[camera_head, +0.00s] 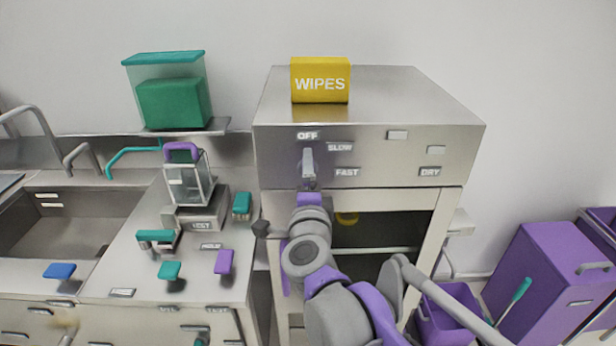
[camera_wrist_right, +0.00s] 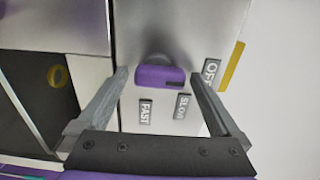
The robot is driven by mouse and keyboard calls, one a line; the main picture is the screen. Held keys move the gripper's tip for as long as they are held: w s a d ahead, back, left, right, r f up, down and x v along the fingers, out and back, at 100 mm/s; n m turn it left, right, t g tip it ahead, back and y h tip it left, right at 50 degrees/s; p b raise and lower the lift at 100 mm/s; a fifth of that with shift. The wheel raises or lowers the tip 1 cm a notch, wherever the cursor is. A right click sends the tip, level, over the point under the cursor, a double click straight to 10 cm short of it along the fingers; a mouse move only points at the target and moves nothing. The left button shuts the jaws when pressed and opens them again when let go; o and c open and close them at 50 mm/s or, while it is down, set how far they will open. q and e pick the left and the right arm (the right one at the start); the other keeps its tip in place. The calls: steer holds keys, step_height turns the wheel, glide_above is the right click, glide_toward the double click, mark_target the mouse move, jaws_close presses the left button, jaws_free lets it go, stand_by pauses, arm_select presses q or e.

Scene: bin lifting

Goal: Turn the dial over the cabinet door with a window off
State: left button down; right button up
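The dial (camera_wrist_right: 158,77) is a purple knob on the cabinet's steel front, seen in the right wrist view. The labels OFF (camera_wrist_right: 210,72), SLOW (camera_wrist_right: 182,106) and FAST (camera_wrist_right: 146,112) stand around it. A dark mark on the dial lies at its right end, on the OFF and SLOW side. My right gripper (camera_wrist_right: 158,73) is open, one finger on each side of the dial, with visible gaps. In the head view my right gripper (camera_head: 308,165) is at the panel below OFF and hides the dial. The windowed door (camera_head: 375,232) is below, partly behind my arm.
A yellow WIPES box (camera_head: 320,81) sits on the cabinet top. A counter (camera_head: 130,270) with a blender (camera_head: 188,180) and small coloured items is to the left. Purple bins (camera_head: 545,270) stand on the right. The panel's right part carries other labels, including DRY (camera_head: 432,173).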

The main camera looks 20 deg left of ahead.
steer(key=v, duration=1)
steer(key=shift+s+b, duration=0.35)
steer(key=shift+s, duration=0.05)
steer(key=shift+d, duration=0.15)
steer(key=s+d+f+n+g+h+p, duration=0.1)
steer(key=s+d+f+n+g, duration=0.3)
steer(key=d+f, duration=0.5)
steer(key=s+d+f+n+g+h+p, duration=0.1)
steer(key=s+d+f+n+g, duration=0.3)
steer(key=d+f, duration=0.5)
steer(key=s+d+f+n+g+h+p, duration=0.1)
steer(key=s+d+f+n+g+h, duration=0.2)
steer(key=s+d+f+n, duration=0.3)
steer(key=s+d+f+g, duration=0.1)
steer(key=s+d+f, duration=0.1)
steer(key=d, duration=0.3)
steer(key=shift+f+n, duration=0.3)
steer(key=shift+f, duration=0.45)
